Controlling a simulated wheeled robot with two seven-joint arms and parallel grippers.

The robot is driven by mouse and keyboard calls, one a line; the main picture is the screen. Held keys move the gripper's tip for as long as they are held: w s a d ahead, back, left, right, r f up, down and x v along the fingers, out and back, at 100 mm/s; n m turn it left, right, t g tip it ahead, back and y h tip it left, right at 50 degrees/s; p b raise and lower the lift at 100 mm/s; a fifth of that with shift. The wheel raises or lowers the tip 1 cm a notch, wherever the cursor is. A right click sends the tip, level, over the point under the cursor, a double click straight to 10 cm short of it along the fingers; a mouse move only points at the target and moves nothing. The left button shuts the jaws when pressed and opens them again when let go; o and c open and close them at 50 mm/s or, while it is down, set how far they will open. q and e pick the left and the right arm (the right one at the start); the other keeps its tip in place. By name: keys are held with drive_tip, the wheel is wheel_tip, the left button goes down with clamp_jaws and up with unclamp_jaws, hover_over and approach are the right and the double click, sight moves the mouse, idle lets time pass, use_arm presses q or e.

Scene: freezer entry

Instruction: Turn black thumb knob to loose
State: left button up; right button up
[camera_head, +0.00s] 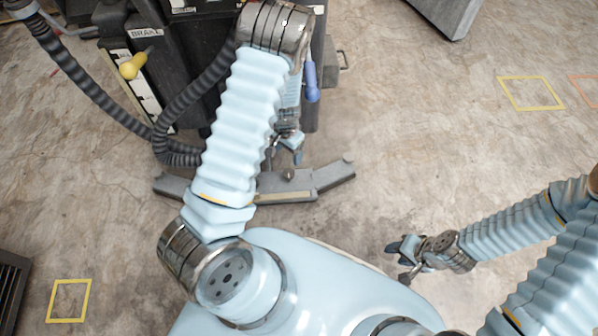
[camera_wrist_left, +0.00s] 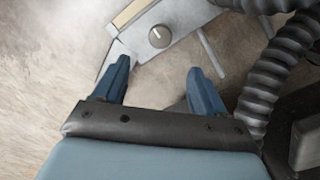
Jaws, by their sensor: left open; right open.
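The dark round thumb knob (camera_wrist_left: 159,36) with a pale line on its face sits on a grey bar (camera_wrist_left: 185,18) in the left wrist view. In the head view the knob (camera_head: 288,174) shows small on the grey floor bar (camera_head: 325,180). My left gripper (camera_wrist_left: 158,68) is open and empty; its two blue fingers point toward the knob, which lies beyond the tips and roughly between them. In the head view my left gripper (camera_head: 291,150) is partly hidden by its arm, just above the knob. My right gripper (camera_head: 400,262) is open and empty, far from the bar.
A dark machine (camera_head: 185,75) with a BRAKE label, a yellow knob (camera_head: 132,65) and a blue handle (camera_head: 312,82) stands behind my left arm. A ribbed black hose (camera_head: 95,95) hangs at its left; hoses show close by in the wrist view.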

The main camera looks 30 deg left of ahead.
sight(288, 173)
use_arm(q)
wheel_tip(288, 173, down, 12)
drive_tip(key=shift+r+b, duration=0.1)
drive_tip(key=shift+b, duration=1.05)
drive_tip(key=c, duration=1)
drive_tip(key=shift+c, duration=0.2)
